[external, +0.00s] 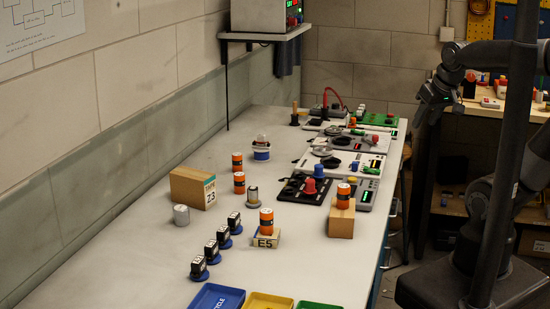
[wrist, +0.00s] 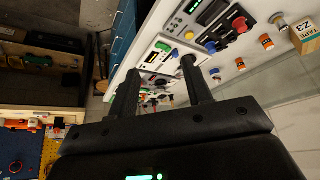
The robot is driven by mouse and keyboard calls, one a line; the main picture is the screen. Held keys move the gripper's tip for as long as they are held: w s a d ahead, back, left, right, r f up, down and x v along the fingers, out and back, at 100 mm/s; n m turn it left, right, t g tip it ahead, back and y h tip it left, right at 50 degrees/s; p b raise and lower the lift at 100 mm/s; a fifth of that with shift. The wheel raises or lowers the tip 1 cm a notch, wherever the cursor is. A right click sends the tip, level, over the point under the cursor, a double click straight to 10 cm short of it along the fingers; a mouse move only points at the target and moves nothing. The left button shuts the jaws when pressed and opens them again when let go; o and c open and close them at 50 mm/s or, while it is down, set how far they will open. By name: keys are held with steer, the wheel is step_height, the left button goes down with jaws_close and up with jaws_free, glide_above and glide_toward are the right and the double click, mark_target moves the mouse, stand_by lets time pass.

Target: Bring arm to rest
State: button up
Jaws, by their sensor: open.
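My gripper (external: 430,108) is raised at the right of the external view, beyond the right edge of the bench (external: 150,262) and clear of it. In the wrist view my gripper (wrist: 160,68) shows two dark fingers spread apart with nothing between them. My arm is folded beside the dark column, its elbow up. The bench's devices appear behind the fingers in the wrist view, tilted by the camera angle.
The bench holds orange cylinders (external: 266,220), a wooden block marked Z3 (external: 192,188), several small black-and-blue parts (external: 199,267), coloured trays (external: 217,297) and test devices (external: 305,188). A wooden shelf unit (external: 450,205) stands at the right. Floor shows between bench and shelf.

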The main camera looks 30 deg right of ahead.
steer(key=shift+s+d+f, duration=0.2)
steer(key=shift+s+f, duration=0.05)
steer(key=shift+s, duration=0.2)
steer(key=shift+s+d+f, duration=0.2)
steer(key=shift+s, duration=0.2)
